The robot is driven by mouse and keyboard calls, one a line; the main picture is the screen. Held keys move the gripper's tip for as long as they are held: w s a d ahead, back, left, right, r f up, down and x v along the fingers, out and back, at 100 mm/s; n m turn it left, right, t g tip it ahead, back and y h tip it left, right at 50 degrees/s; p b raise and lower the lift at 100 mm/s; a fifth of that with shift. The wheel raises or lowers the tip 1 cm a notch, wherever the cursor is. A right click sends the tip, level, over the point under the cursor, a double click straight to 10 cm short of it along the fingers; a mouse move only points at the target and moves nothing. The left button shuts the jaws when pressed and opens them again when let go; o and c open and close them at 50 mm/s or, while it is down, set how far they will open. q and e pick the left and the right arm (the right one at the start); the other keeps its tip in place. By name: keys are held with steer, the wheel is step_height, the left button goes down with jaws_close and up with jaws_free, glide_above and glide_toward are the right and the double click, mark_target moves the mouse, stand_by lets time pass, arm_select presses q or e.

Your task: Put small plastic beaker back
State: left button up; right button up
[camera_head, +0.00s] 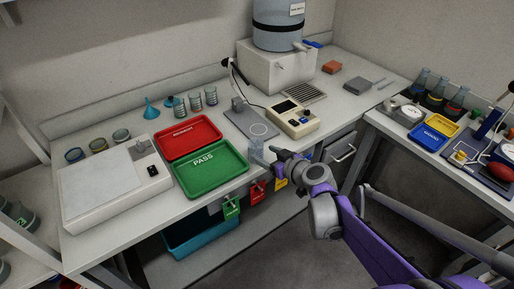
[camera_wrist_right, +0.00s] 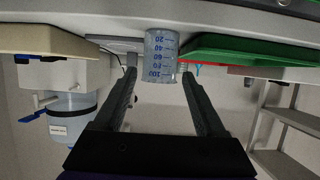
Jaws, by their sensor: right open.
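A small clear plastic beaker (camera_head: 256,147) stands near the front edge of the bench, just right of the green PASS tray (camera_head: 208,184). In the right wrist view, which is upside down, the beaker (camera_wrist_right: 161,57) shows blue graduation marks and lies between the fingertips, with gaps on both sides. My right gripper (camera_head: 269,153) is open and reaches in from the right at about the beaker's height; it also shows in the wrist view (camera_wrist_right: 160,78). My left gripper is not in view.
A red tray (camera_head: 188,137) lies behind the green one. A stirrer plate with a stand (camera_head: 250,122) and a beige instrument (camera_head: 292,118) stand behind and right of the beaker. Several glass beakers (camera_head: 195,102) line the back. Coloured tags (camera_head: 258,190) hang below the bench edge.

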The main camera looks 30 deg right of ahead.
steer(key=s+a+f+g+y, duration=0.2)
steer(key=s+a+f+g, duration=0.15)
steer(key=s+a, duration=0.7)
steer(key=s+a+f+g+h, duration=0.1)
steer(key=s+a+f+g, duration=0.1)
steer(key=s, duration=0.4)
steer(key=s+a+f+m+g+h, duration=0.1)
steer(key=s+a+f+g+h, duration=0.1)
steer(key=s, duration=0.4)
steer(key=shift+f+g, duration=0.55)
